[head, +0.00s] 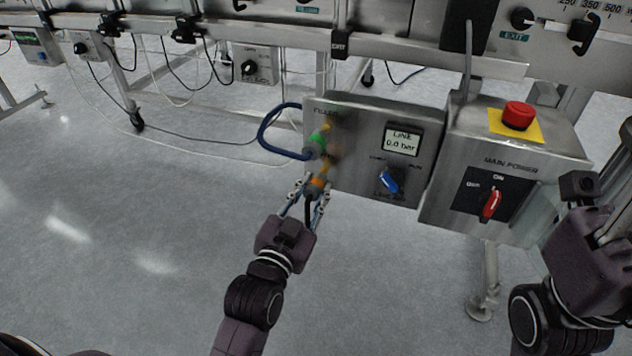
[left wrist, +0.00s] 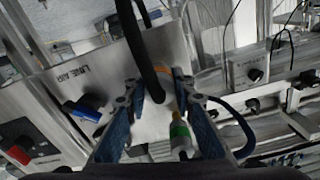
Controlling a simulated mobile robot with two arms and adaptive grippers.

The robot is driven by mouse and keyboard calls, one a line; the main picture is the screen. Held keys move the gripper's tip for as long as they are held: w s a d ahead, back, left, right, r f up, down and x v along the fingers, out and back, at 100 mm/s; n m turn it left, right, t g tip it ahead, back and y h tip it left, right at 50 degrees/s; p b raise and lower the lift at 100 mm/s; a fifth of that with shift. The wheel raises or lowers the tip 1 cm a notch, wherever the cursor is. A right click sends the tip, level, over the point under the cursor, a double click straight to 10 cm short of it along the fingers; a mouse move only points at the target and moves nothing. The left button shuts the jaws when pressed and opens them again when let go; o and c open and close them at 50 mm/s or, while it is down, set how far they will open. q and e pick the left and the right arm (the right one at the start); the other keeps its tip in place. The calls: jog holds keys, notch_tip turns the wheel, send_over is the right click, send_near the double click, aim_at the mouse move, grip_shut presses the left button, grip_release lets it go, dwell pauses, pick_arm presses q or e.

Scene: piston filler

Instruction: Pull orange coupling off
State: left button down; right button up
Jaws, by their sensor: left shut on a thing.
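The orange coupling (head: 318,183) is at the left part of the steel air panel (head: 355,120), below the green coupling (head: 314,146). A black hose (left wrist: 148,45) runs from it. My left gripper (head: 313,190) is shut on the orange coupling, with a finger on either side. A brass fitting (head: 325,167) shows just above it; I cannot tell whether the coupling is fully seated there. In the left wrist view the fingers (left wrist: 155,88) flank the coupling and hide part of it. My right gripper (head: 622,200) shows only partly at the right edge, its fingertips unclear.
A blue hose (head: 265,130) loops left from the green coupling. The panel has a blue knob (head: 388,181) and a display (head: 402,141). The main power box (head: 500,165) with a red switch and red button stands to the right. Open floor lies left.

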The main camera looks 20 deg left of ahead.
pick_arm(q)
jog(key=shift+s+f, duration=0.15)
jog(key=shift+f, duration=0.05)
jog(key=c, duration=1.9)
grip_release()
jog(key=shift+o, duration=1.4)
jog(key=shift+s+r, duration=0.1)
jog(key=shift+r, duration=0.05)
jog(key=s, duration=1.2)
jog(key=shift+a, duration=0.2)
jog(key=shift+r, duration=0.1)
